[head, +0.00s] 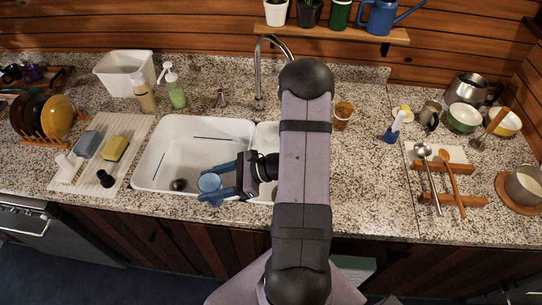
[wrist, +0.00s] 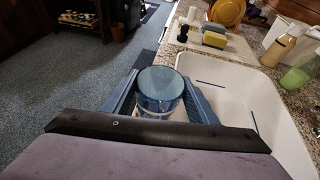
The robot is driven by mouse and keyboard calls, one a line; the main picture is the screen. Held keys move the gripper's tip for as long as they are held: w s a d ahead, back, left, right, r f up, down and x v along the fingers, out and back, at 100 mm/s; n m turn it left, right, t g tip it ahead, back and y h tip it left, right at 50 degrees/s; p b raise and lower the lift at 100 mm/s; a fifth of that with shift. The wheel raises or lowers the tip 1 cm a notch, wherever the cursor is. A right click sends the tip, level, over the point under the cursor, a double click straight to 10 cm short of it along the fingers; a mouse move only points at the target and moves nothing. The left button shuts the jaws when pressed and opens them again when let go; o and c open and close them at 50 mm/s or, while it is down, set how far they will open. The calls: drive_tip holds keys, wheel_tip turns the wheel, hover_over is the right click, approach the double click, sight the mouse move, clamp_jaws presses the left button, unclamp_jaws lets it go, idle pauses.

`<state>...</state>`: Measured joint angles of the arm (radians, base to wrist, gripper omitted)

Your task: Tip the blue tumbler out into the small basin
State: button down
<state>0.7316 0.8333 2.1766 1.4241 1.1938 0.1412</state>
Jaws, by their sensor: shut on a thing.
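The blue tumbler (head: 209,182) is clasped between the blue fingers of my gripper (head: 214,186), over the front part of the large left basin (head: 190,128). In the wrist view the tumbler (wrist: 160,90) sits between both fingers (wrist: 160,100), its round end facing up. It looks roughly upright and see-through blue; its contents cannot be made out. The small basin (head: 266,137) is to the right of the large one, mostly hidden behind my arm. My gripper is to the left of it.
The faucet (head: 258,75) stands behind the basins. A mat with sponges (head: 114,147) lies left of the sink. A soap bottle (head: 175,92) stands behind it.

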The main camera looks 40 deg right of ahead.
drive_tip(key=w+d+f+b, duration=0.2)
drive_tip(key=d+b, duration=0.3)
drive_tip(key=d, duration=0.6)
drive_tip(key=w+d+f+b, duration=0.15)
drive_tip(key=d+b, duration=0.25)
drive_tip(key=d, duration=0.7)
drive_tip(key=s+d+f+b, duration=0.1)
drive_tip(key=s+d+f, duration=0.3)
drive_tip(key=s+d, duration=0.1)
drive_tip(key=shift+s+d+f, duration=0.2)
drive_tip(key=shift+s, duration=0.15)
drive_tip(key=shift+f, duration=0.1)
drive_tip(key=shift+f+n+b, duration=0.8)
drive_tip(key=shift+f+b, duration=0.05)
drive_tip(key=shift+b, duration=0.05)
drive_tip(key=shift+f+t, duration=0.1)
drive_tip(key=shift+t, duration=0.2)
drive_tip(key=shift+n+h, duration=0.3)
